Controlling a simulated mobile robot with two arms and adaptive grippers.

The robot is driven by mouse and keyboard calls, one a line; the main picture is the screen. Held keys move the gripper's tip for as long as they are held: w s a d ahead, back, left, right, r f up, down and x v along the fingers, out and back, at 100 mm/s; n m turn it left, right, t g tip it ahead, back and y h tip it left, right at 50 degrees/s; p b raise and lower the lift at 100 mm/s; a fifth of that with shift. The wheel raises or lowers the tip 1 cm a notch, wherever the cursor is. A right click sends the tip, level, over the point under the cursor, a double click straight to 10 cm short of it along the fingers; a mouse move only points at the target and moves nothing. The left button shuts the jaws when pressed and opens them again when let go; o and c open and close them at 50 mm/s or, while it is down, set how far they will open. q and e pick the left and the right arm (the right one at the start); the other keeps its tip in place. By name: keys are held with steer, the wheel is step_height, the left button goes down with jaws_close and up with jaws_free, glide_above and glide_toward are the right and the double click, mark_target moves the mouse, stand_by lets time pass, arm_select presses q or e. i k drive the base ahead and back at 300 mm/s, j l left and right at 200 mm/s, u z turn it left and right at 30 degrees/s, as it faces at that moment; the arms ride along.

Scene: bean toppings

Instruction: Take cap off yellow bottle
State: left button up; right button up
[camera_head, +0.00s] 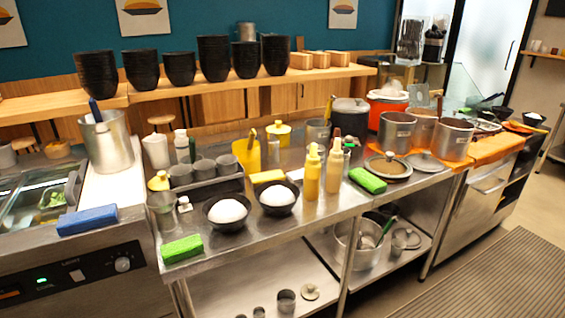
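A yellow squeeze bottle (312,174) stands upright on the steel counter (290,222), right of two bowls of rice. A yellow cap with a pointed tip (313,151) sits on its top. A second bottle, paler and cream-yellow (334,172), stands close behind it on the right. Its cap is brownish (336,147). Neither of my grippers shows in the head view, so their state is hidden.
Black bowls with rice (228,211) (277,199) stand left of the bottles. Green sponges (182,249) (367,181) lie on the counter. Steel pots (396,131) stand at the right. The floor in front is clear.

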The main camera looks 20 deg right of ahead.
mark_target(313, 151)
steer(key=u, duration=0.35)
steer(key=l+u, duration=0.25)
steer(key=l, duration=0.3)
steer(key=k+l+u, duration=0.1)
steer(key=l+u, duration=0.2)
steer(key=l, duration=0.2)
steer(key=k+l+u, duration=0.25)
steer(key=l, duration=0.25)
steer(key=i, duration=0.1)
